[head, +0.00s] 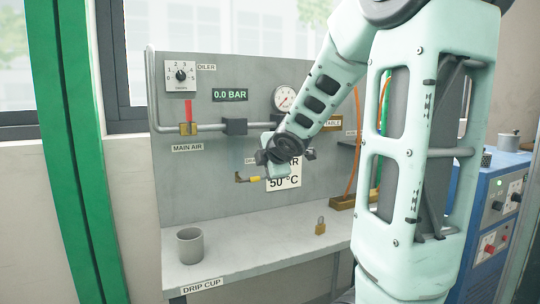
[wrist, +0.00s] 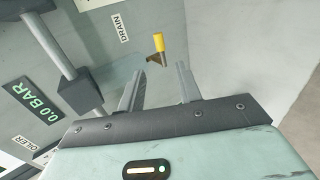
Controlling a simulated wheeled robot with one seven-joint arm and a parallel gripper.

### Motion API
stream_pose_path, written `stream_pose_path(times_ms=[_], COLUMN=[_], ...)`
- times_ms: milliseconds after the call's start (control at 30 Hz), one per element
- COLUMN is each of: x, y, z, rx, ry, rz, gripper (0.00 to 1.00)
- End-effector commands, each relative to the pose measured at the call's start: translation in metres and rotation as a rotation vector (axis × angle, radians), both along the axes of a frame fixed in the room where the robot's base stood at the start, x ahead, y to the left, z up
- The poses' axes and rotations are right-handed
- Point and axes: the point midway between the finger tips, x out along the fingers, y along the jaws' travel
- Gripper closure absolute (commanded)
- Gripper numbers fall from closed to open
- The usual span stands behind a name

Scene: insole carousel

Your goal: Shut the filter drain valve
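The drain valve's yellow handle (head: 254,179) shows low on the grey panel in the head view, pointing sideways to the right from a small brass body (head: 240,178). In the wrist view the yellow handle (wrist: 158,42) lies beyond the fingertips, roughly in line with the gap between them, beside the DRAIN label (wrist: 123,27). My gripper (wrist: 161,69) is open and empty, apart from the valve. In the head view its fingers are hard to make out behind my wrist, which covers part of the DRAIN label (head: 250,160).
A grey drip cup (head: 190,247) stands on the bench shelf at left, and a padlock (head: 320,226) lies at right. A pipe with a main air valve (head: 188,128) and a gauge (head: 285,98) are above. A blue cabinet (head: 492,215) stands at right.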

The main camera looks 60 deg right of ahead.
Motion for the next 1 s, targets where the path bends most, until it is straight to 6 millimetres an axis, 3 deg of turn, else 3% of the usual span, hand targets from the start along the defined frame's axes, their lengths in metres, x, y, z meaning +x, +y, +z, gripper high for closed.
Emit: stream_pose_path(times_ms=[33, 300, 1000], x=[-0.007, -0.031, -0.034], y=[0.005, 0.019, 0.021], z=[0.011, 0.026, 0.027], rx=[0.0, 0.0, 0.0], ry=[-0.002, 0.0, 0.001], rz=[0.0, 0.0, -0.001], gripper=[0.65, 0.65, 0.65])
